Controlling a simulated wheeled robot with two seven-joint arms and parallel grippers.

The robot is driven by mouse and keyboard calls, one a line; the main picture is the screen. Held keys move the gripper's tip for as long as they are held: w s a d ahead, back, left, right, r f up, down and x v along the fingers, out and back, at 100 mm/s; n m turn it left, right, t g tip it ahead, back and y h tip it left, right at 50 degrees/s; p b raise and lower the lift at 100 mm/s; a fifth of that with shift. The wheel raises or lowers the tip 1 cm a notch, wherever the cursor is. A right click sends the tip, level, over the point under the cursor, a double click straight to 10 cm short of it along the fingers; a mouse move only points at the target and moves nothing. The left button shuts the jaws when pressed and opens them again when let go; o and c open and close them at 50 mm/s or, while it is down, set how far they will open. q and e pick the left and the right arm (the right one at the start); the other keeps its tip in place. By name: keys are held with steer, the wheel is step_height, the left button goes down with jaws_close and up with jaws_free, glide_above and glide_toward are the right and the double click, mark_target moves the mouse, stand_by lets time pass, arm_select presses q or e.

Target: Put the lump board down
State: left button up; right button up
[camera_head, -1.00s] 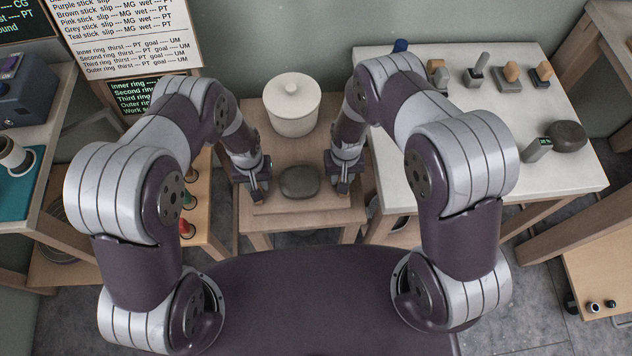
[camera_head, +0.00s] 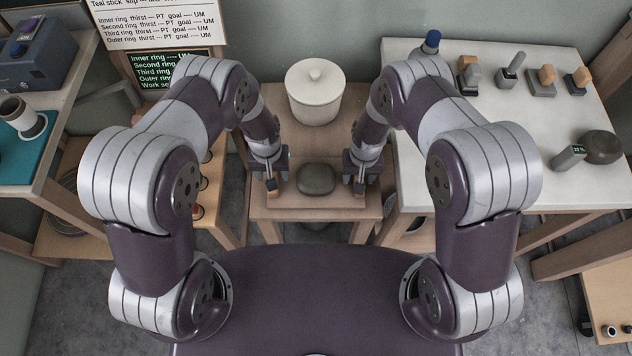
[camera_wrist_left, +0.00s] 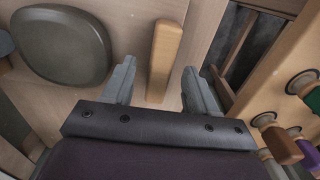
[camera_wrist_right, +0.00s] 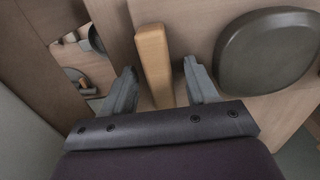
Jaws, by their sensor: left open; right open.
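The lump board (camera_head: 317,200) is a flat wooden board with a dark grey-green rounded lump (camera_head: 316,179) on its middle. It appears to lie level on a small wooden stand. My left gripper (camera_head: 271,186) is at its left side, and in the left wrist view the board's left wooden handle (camera_wrist_left: 164,60) stands between the spread fingers, with gaps on both sides. My right gripper (camera_head: 360,184) is at the right side, with the right handle (camera_wrist_right: 154,65) between its spread fingers, also with gaps. The board's underside is hidden.
A white lidded jar (camera_head: 315,92) stands behind the board on the same stand. A pale table (camera_head: 480,125) to the right holds several small tools and a dark round lump (camera_head: 602,147). A shelf with a teal mat (camera_head: 20,160) is on the left.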

steer(key=shift+r, duration=0.25)
arm_select(q)
step_height(320, 180, up, 10)
arm_select(e)
step_height(320, 180, up, 12)
steer(key=shift+f, duration=0.2)
